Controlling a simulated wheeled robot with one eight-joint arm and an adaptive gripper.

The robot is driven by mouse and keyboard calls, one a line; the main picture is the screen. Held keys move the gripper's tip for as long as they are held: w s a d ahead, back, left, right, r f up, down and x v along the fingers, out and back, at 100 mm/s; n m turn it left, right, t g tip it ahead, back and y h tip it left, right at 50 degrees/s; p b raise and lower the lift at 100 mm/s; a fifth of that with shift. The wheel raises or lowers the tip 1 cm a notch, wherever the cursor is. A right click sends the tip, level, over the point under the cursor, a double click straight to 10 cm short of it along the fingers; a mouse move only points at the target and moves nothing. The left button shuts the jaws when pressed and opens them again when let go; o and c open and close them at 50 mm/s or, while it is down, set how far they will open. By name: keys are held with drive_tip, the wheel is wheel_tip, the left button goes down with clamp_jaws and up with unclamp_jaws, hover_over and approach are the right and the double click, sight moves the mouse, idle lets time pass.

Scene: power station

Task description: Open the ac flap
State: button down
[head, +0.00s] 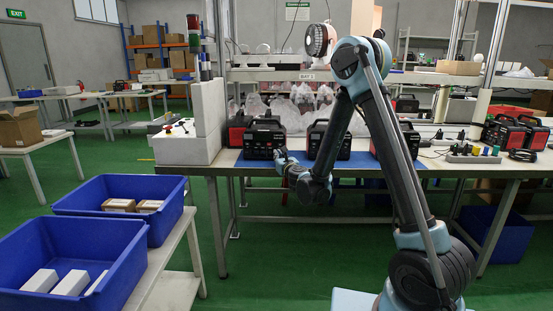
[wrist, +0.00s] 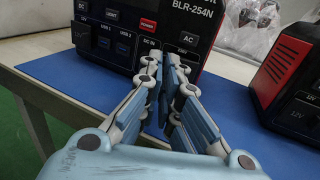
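The black and red power station (head: 264,138) stands on the blue mat at the left end of the workbench. In the wrist view its front panel (wrist: 120,48) shows DC, LIGHT, POWER, USB, DC IN and AC labels. The AC label (wrist: 187,38) is at the right of the panel. My gripper (wrist: 174,68) is right in front of the lower right of the panel, just below and left of that label. Its fingers are brought together, with the tips close to or touching the panel. The fingers cover part of the AC area; the flap cannot be made out. In the head view my gripper (head: 281,157) is low before the station.
Another power station (wrist: 288,85) stands to the right on the blue mat (wrist: 60,88), with bare mat between. The bench's front edge (head: 215,169) runs below my arm. Blue bins (head: 70,252) are at left.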

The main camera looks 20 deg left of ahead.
drive_tip(key=d+n+g+y, duration=0.1)
drive_tip(key=g+y, duration=0.1)
drive_tip(key=d+n+g+y, duration=0.1)
drive_tip(key=n+g+y, duration=0.1)
drive_tip(key=d+n+g+y, duration=0.1)
drive_tip(key=n+g, duration=0.1)
drive_tip(key=shift+w+y, duration=0.1)
drive_tip(key=shift+y, duration=0.3)
drive_tip(key=shift+w+d+n+g+y, duration=0.1)
drive_tip(key=shift+d+n+g+y, duration=0.2)
drive_tip(key=shift+n+g, duration=0.6)
drive_tip(key=shift+w+d+n+g+y, duration=0.1)
drive_tip(key=shift+d+n+g+y, duration=0.15)
drive_tip(key=shift+n+g+y, duration=0.6)
drive_tip(key=shift+w+d+n+g+h, duration=0.1)
drive_tip(key=shift+d+n+g, duration=0.3)
drive_tip(key=shift+g, duration=0.95)
drive_tip(key=shift+a+n+g, duration=0.1)
drive_tip(key=shift+n+g, duration=0.2)
drive_tip(key=shift+n, duration=0.05)
drive_tip(key=c, duration=1.8)
unclamp_jaws()
drive_tip(key=d, duration=0.4)
drive_tip(key=s+d, duration=0.1)
drive_tip(key=d, duration=0.7)
drive_tip(key=shift+s+f, duration=0.1)
drive_tip(key=shift+s, duration=0.15)
